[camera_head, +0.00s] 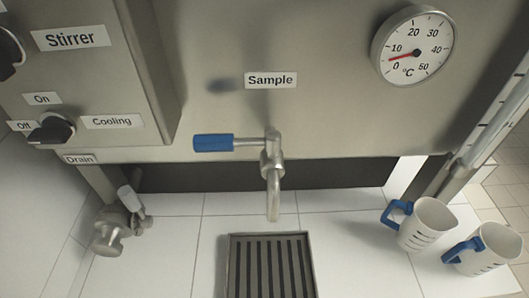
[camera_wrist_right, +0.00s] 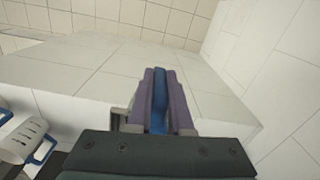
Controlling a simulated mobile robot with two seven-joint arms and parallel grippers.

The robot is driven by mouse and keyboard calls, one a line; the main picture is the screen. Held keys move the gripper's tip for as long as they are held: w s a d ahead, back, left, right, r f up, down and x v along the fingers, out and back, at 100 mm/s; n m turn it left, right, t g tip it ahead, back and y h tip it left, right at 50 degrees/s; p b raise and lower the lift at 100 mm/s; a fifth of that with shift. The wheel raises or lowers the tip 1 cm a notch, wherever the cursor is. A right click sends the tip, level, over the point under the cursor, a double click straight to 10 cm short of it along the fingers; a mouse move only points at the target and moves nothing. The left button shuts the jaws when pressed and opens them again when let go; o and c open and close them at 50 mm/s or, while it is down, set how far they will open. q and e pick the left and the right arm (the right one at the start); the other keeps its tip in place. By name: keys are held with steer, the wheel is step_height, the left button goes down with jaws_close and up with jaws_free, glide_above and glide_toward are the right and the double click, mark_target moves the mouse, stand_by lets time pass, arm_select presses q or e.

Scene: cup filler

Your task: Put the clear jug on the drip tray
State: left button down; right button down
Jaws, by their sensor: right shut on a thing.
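The drip tray (camera_head: 233,268), a dark slatted grate with a metal rim, is set in the white tiles at the bottom centre of the head view, in front of the tap. Two pale measuring jugs with blue handles stand at the right: a nearer-centre jug (camera_head: 428,222) and a farther-right jug (camera_head: 490,250). I cannot tell whether either is the clear jug. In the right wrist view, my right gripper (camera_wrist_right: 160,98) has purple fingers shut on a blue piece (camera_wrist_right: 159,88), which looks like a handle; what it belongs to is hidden. My left gripper is in neither view.
The sample tap (camera_head: 273,170) with a blue lever hangs above the tiles behind the tray. A drain valve (camera_head: 118,225) stands at the left. White tiles either side of the tray are clear. A jug (camera_wrist_right: 25,135) shows at the wrist view's left edge.

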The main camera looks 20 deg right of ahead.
steer(key=shift+w, duration=0.1)
steer(key=w+d+b, duration=0.3)
steer(key=w+b, duration=0.1)
steer(key=w, duration=0.4)
steer(key=w+d+b, duration=0.2)
steer(key=w+b, duration=0.2)
steer(key=w, duration=0.5)
steer(key=f+b, duration=0.2)
steer(key=b, duration=0.1)
steer(key=w+f+b, duration=0.1)
steer(key=f+b, duration=0.2)
steer(key=b, duration=0.1)
steer(key=w+f+b, duration=0.1)
steer(key=f+b, duration=0.1)
steer(key=b, duration=0.1)
steer(key=shift+d+f+b, duration=0.25)
steer(key=shift+d+b, duration=0.15)
steer(key=shift+r, duration=0.25)
steer(key=c, duration=0.8)
jaws_free()
steer(key=shift+f, duration=0.1)
steer(key=shift+c, duration=0.2)
